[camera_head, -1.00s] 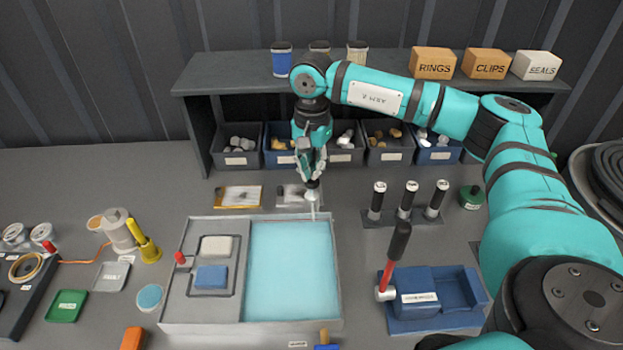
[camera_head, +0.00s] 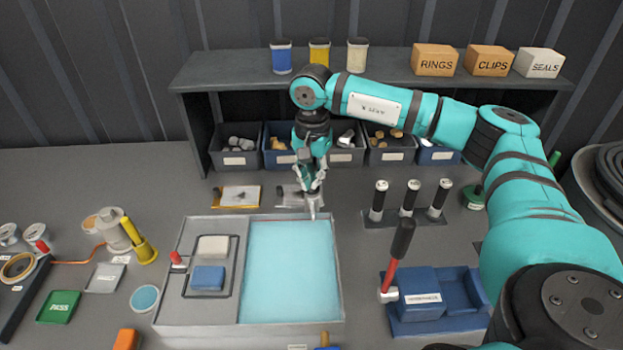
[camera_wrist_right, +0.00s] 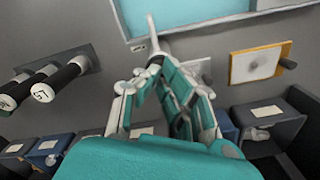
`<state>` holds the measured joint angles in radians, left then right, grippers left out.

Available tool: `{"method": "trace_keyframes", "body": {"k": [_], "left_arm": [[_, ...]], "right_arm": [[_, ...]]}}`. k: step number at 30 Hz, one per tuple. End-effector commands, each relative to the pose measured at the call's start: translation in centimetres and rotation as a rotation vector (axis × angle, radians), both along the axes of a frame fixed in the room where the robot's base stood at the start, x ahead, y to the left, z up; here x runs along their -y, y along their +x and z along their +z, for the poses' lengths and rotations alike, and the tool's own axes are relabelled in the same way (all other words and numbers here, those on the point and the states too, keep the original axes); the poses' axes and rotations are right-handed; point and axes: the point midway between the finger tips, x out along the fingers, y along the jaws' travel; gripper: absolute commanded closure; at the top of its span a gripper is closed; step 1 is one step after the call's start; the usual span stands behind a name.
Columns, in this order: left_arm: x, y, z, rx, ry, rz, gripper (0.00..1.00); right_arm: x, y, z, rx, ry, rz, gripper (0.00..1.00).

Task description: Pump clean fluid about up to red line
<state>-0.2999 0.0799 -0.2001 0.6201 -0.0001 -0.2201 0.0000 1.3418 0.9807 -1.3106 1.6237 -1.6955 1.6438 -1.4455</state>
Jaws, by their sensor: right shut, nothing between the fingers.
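The tray (camera_head: 171,311) holds a wide pool of light blue fluid (camera_head: 289,270) on its right side. A pale grey spout-like part (camera_head: 312,207) stands at the tray's back rim; it also shows in the right wrist view (camera_wrist_right: 152,36). My right gripper (camera_head: 311,192) is shut and empty, pointing down at the top of this part. In the right wrist view its fingertips (camera_wrist_right: 156,63) meet close beside the part; I cannot tell whether they touch it. My left gripper is not in view.
The tray's left side holds a white block (camera_head: 213,247), a blue block (camera_head: 208,278) and a red knob (camera_head: 176,259). Dark-handled tools (camera_head: 408,199) stand in a rack to the right. A red-shafted tool (camera_head: 396,262) rises beside a blue box (camera_head: 464,290). Bins (camera_head: 236,160) line the shelf behind.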

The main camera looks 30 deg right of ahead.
Motion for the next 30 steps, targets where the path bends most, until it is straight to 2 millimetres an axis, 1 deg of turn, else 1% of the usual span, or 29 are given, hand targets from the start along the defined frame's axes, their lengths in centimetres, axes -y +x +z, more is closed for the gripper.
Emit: {"method": "trace_keyframes", "body": {"k": [1,5,19,30], "left_arm": [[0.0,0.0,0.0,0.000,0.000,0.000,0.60],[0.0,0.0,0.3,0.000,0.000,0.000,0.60],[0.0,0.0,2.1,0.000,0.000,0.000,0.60],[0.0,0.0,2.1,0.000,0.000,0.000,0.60]], "right_arm": [[0.0,-0.1,-0.2,-0.007,0.000,0.002,1.00],[-0.1,-0.2,0.1,-0.007,0.000,0.002,1.00],[-0.1,-0.1,3.3,-0.005,0.001,0.001,1.00],[0.0,-0.1,3.4,-0.003,0.001,0.001,1.00]]}}
